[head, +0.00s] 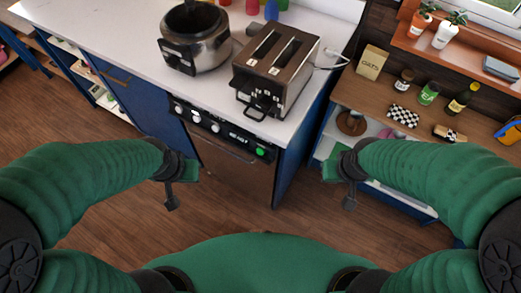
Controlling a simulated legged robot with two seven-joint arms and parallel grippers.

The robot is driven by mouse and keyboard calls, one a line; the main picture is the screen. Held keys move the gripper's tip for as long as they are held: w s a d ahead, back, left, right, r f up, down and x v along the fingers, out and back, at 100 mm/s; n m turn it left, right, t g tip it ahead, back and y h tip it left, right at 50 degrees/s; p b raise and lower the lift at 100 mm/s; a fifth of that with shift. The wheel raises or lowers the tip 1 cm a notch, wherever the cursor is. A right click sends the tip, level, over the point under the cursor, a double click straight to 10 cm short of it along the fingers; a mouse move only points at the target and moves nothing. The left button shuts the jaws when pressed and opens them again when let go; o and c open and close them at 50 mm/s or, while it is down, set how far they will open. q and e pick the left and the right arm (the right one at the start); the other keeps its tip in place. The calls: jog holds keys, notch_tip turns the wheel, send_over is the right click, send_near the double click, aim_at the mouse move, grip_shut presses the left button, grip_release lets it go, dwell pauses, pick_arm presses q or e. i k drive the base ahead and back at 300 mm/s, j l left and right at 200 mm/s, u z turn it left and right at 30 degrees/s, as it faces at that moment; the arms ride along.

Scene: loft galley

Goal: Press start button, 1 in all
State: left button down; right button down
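A black control panel (222,128) runs along the front of the blue counter, with several round white knobs. A round green button (262,152) sits at its right end; I cannot read any label on it. My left gripper (171,200) hangs in front of the counter, left of and below the green button, apart from it. My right gripper (348,200) hangs to the right of and below the button, also apart from it. Neither gripper visibly holds anything. The fingers are too small and dark to tell whether they are open or shut.
A toaster (276,68) and a dark-fronted pot (203,50) stand on the white countertop (110,35) above the panel. A wooden shelf (385,90) with jars and bottles is at the right. The wooden floor (240,215) before the panel is clear.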

aim_at(260, 151)
jog(key=l, duration=0.45)
jog(key=k+l+u, duration=0.15)
jog(key=l, duration=0.65)
jog(key=k+l+u, duration=0.15)
jog(key=l, duration=0.3)
jog(key=k+l, duration=0.1)
jog(key=l, duration=0.3)
jog(key=u, duration=0.05)
